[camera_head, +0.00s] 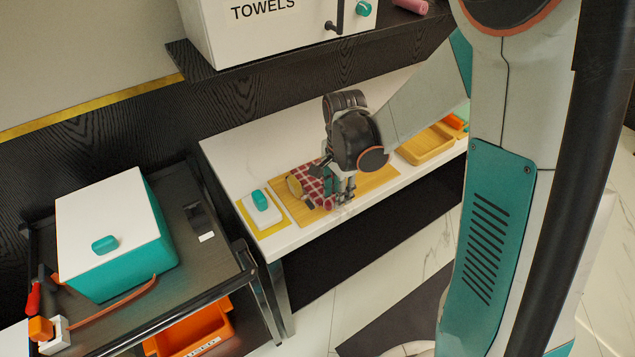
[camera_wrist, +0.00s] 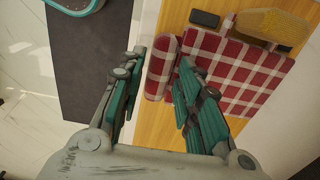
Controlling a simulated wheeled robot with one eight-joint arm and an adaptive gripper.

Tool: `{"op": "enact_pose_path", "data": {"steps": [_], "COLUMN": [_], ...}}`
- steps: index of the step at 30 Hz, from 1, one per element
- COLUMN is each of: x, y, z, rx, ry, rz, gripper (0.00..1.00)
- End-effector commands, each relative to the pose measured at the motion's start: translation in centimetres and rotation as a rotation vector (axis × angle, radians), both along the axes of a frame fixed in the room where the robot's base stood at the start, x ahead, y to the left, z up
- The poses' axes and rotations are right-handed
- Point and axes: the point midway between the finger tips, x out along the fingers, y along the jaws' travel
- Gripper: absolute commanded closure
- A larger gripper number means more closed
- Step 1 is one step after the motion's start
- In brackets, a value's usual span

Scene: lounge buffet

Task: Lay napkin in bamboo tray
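The napkin (camera_head: 312,183) is a red and white checked cloth on a flat wooden board (camera_head: 374,187) on the white counter. In the wrist view, the napkin (camera_wrist: 235,72) lies flat, with a narrow rolled or folded strip at its left edge. My gripper (camera_head: 343,192) is over the napkin's right part. In the wrist view my gripper (camera_wrist: 161,58) is open, one finger left of the strip and the other over the napkin right of it. Whether the fingers touch the cloth, I cannot tell. The bamboo tray (camera_head: 428,157) is shallow and rimmed, right of the board, partly behind my arm.
A tan oval item (camera_wrist: 262,24) and a small dark block (camera_wrist: 204,18) lie beside the napkin. A white and teal item (camera_head: 261,207) sits on a yellow mat left of the board. Orange items (camera_head: 455,121) stand beyond the tray.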

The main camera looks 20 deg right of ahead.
Motion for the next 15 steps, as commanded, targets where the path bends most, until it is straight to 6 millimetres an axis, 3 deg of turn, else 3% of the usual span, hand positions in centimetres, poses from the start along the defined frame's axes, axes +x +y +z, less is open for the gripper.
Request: {"op": "enact_pose_path", "data": {"steps": [1, 3, 15], "x": [-0.07, -0.08, -0.07], "y": [-0.01, -0.02, -0.02], "z": [-0.03, -0.03, 0.54], "rx": [-0.001, -0.001, -0.001], "ry": [0.002, 0.002, 0.002], "rz": [0.0, 0.0, 0.0], "gripper": [0.87, 1.0, 1.0]}}
